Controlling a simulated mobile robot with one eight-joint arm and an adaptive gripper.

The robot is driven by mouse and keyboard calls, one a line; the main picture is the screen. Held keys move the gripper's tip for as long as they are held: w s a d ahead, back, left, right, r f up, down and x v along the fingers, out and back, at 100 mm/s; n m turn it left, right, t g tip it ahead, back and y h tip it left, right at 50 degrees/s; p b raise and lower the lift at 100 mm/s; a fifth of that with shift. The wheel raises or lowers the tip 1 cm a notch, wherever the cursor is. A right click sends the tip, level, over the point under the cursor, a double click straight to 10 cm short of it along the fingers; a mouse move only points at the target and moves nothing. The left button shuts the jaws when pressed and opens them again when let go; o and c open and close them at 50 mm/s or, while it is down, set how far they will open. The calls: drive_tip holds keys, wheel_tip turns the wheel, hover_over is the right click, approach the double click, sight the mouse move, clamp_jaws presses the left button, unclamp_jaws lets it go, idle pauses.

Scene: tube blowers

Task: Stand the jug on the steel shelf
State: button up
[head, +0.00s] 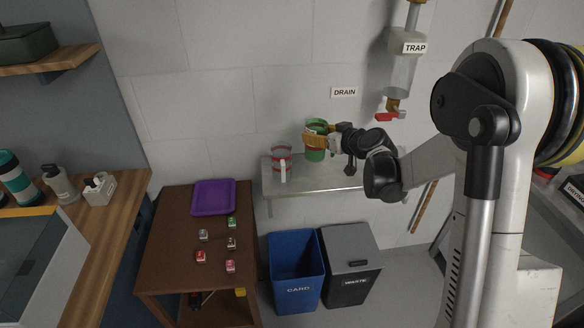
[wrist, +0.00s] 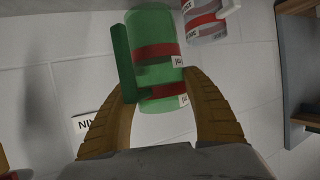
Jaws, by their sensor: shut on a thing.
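A translucent green jug (head: 316,153) with red bands is between the fingers of my gripper (head: 321,141), at the back of the steel shelf (head: 318,183). It looks upright in the head view; I cannot tell whether its base touches the shelf. In the wrist view the green jug (wrist: 158,52) sits between the two tan fingers of my gripper (wrist: 160,88), which are shut on its sides. Its green handle is on the left there. Part of the jug is hidden by the fingers in the head view.
A clear jug (head: 281,160) with red bands stands on the shelf's left part and also shows in the wrist view (wrist: 205,22). A DRAIN sign (head: 344,92) is on the wall above. The TRAP vessel (head: 402,75) with a red valve hangs to the right. Bins (head: 295,270) stand below.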

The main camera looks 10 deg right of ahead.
sight(321, 158)
drive_tip(key=f+b, duration=0.1)
drive_tip(key=f, duration=0.4)
drive_tip(key=shift+d+b, duration=0.2)
drive_tip(key=shift+b, duration=0.1)
wheel_tip(321, 158, down, 4)
drive_tip(key=shift+f+b, duration=0.1)
drive_tip(key=shift+b, duration=0.6)
drive_tip(key=o, duration=0.9)
drive_tip(key=shift+f, duration=0.1)
drive_tip(key=o, duration=0.4)
drive_tip(key=shift+a, duration=0.1)
drive_tip(key=shift+o, duration=0.2)
drive_tip(key=shift+r, duration=0.2)
